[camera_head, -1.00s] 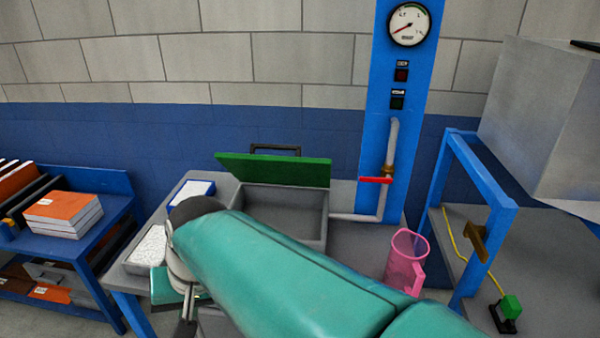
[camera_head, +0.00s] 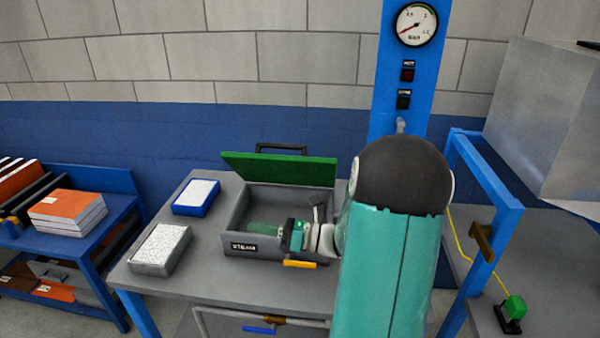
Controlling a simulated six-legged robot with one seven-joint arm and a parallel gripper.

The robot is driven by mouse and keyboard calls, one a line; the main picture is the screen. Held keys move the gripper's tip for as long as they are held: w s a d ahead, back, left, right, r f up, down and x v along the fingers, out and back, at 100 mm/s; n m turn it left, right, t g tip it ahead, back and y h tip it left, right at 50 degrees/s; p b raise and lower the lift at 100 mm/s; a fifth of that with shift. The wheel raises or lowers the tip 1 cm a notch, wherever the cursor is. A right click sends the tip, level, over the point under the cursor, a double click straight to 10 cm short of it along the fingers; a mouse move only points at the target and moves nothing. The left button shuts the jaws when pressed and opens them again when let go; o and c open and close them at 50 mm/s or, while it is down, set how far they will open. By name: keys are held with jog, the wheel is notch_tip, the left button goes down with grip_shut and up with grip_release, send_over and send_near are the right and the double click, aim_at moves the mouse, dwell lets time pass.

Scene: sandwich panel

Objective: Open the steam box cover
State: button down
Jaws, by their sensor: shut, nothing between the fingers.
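The grey steam box (camera_head: 238,222) sits on the grey workbench, with a dark label on its front. Its green cover (camera_head: 280,169) is raised and tilted back along the rear edge, so the inside shows. A dark handle (camera_head: 281,147) stands up behind the cover. My gripper (camera_head: 284,236) is shut and empty, low over the right part of the open box, apart from the cover. A green patch shows on the box floor beside it; I cannot tell what it is. My arm hides the box's right end.
A blue tray (camera_head: 195,196) and a grey tray (camera_head: 161,248), both with white contents, stand left of the box. A yellow-orange handle (camera_head: 300,264) is at the box's front. A blue column with a gauge (camera_head: 416,25) rises behind my arm. Bare bench top lies in front.

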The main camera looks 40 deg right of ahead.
jog(key=s+d+f+m+t+h, duration=0.2)
jog(key=d+m+t+h, duration=0.5)
jog(key=d, duration=0.4)
jog(key=m+t+h, duration=0.1)
jog(key=m+h, duration=0.4)
jog(key=m, duration=0.2)
send_near(297, 162)
jog(key=w+a, duration=0.2)
jog(key=w, duration=0.1)
jog(key=shift+w+d+r, duration=0.95)
jog(key=shift+w+r, duration=0.25)
jog(key=shift+r, duration=0.05)
jog(key=shift+r, duration=0.1)
